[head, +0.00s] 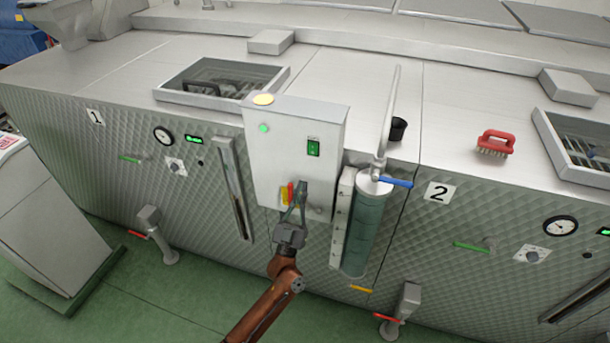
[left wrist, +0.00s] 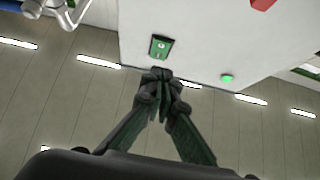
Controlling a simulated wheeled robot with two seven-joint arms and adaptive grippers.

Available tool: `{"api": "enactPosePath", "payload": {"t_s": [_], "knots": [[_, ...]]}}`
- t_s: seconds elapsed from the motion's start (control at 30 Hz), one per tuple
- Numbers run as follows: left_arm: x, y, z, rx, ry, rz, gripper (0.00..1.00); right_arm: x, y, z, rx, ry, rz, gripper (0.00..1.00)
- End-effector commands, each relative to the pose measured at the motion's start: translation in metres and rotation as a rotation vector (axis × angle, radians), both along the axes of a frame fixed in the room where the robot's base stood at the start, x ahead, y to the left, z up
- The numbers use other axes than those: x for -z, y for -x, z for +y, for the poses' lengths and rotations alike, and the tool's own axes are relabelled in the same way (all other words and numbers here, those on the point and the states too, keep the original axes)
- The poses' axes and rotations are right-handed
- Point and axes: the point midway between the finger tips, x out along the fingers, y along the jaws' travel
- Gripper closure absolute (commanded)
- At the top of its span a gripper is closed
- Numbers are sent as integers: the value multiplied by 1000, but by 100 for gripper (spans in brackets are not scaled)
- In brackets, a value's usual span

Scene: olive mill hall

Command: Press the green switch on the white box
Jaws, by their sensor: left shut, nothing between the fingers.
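The white box (head: 268,160) is fixed to the front of the steel machine. The green switch (head: 313,148) sits on the right part of its face, and a round green light (head: 263,128) glows at its upper left. My left gripper (head: 301,187) is shut and empty, in front of the lower part of the box, below the switch. In the left wrist view the green switch (left wrist: 160,46) lies just beyond the closed fingertips (left wrist: 160,76), with a gap in the picture. Whether the fingers touch the box I cannot tell. My right gripper is not in view.
A red and yellow control (head: 288,195) is on the box's lower face, close beside my left fingers. A clear cylinder (head: 362,230) with a blue-handled valve (head: 394,181) stands just right of the box. A red brush (head: 495,143) lies on the machine top.

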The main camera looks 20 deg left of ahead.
Motion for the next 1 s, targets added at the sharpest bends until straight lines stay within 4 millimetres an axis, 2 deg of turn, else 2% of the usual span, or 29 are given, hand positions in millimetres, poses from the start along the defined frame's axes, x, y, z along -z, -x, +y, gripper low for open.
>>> {"api": "enactPosePath", "payload": {"t_s": [0.03, 0.1, 0.3, 0.53, 0.9, 1.0], "knots": [[12, 6, -1, 0, 0, 1, 100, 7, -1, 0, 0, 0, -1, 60], [21, 13, -2, 3, 1, 0, 100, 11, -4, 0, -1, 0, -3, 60], [36, 27, -1, 3, 0, -2, 100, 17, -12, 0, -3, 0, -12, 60], [38, 30, 0, 1, 0, -3, 100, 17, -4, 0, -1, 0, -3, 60], [38, 30, 1, 0, 0, -2, 100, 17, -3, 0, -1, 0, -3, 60], [48, 28, 2, 0, -8, 16, 100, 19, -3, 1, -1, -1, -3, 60]]}}
